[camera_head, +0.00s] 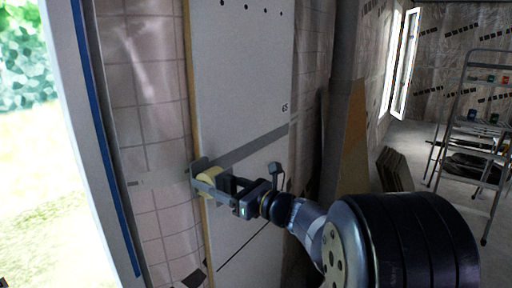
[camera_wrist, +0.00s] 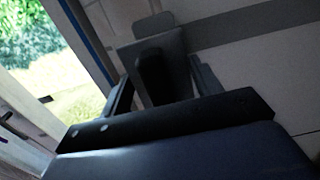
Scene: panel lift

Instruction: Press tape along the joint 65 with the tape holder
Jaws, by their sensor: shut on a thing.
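The tape holder (camera_head: 200,165) has a pale yellow roll and a dark flat plate. My gripper (camera_head: 232,187) is shut on it at the left edge of the white panel. In the wrist view, the holder (camera_wrist: 150,50) stands between my gripper's fingers (camera_wrist: 158,85). A grey band (camera_head: 255,145) crosses the panel below the mark 65 (camera_head: 285,107), from the right edge down to the holder. The band also shows in the wrist view (camera_wrist: 255,28). The holder hides the band's left end. I cannot tell whether the holder touches the panel.
The white panel (camera_head: 240,70) stands upright, with a thin dark slanting line (camera_head: 243,248) lower down. A bright opening (camera_head: 25,150) is at the left. A dark column (camera_head: 342,45) stands right of the panel. A stepladder (camera_head: 480,125) stands far right on open floor.

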